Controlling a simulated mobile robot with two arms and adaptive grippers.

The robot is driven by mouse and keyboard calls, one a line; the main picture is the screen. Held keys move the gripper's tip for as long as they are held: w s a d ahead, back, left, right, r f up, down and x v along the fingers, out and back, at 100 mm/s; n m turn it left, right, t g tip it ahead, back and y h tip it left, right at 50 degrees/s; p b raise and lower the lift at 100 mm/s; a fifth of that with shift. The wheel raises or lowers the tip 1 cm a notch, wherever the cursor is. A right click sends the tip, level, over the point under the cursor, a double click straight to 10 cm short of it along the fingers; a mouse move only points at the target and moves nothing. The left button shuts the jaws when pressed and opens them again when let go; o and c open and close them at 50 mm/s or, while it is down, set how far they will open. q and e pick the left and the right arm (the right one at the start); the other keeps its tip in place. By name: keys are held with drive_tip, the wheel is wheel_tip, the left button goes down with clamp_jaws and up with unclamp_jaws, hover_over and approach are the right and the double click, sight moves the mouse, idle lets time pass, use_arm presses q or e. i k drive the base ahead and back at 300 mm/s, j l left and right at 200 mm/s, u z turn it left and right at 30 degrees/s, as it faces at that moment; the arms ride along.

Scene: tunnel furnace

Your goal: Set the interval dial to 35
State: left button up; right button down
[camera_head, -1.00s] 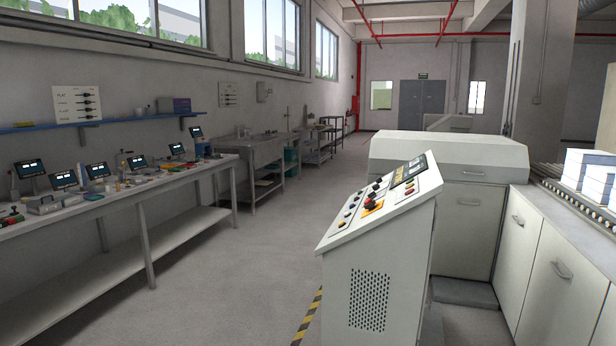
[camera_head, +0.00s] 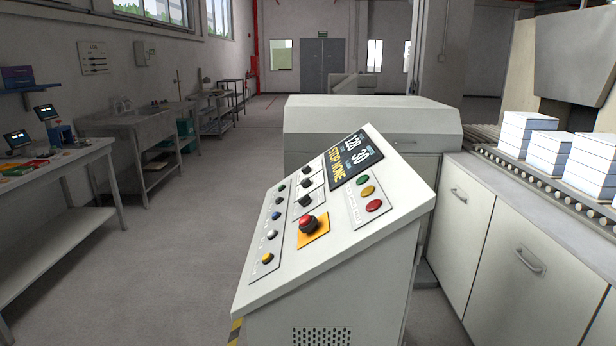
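The slanted control panel (camera_head: 325,215) stands near the middle of the view on a white console. Its dark display (camera_head: 353,158) shows 128 and 30 in white, with STOP NONE in yellow below. Three black knobs, the top one (camera_head: 306,170), the middle one (camera_head: 306,184) and the lowest one (camera_head: 306,200), sit in a column left of the display. Their labels are too small to read, so I cannot tell which is the interval dial. Neither of my grippers is in view.
A red emergency button (camera_head: 307,223) on a yellow plate sits below the knobs. Several coloured buttons line the panel's left side. White cabinets (camera_head: 510,255) and a roller conveyor (camera_head: 530,175) with white stacks stand at the right. A workbench (camera_head: 60,235) is at the left, with clear floor between.

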sight(306, 169)
drive_tip(key=i+j, duration=0.3)
drive_tip(key=j, duration=0.2)
drive_tip(key=i+j, duration=0.3)
drive_tip(key=j, duration=0.2)
drive_tip(key=i+j+u, duration=0.1)
drive_tip(key=i+j, duration=0.2)
drive_tip(key=j, duration=0.2)
drive_tip(key=i+j, duration=0.35)
drive_tip(key=j, duration=0.15)
drive_tip(key=i+j, duration=0.3)
drive_tip(key=j, duration=0.15)
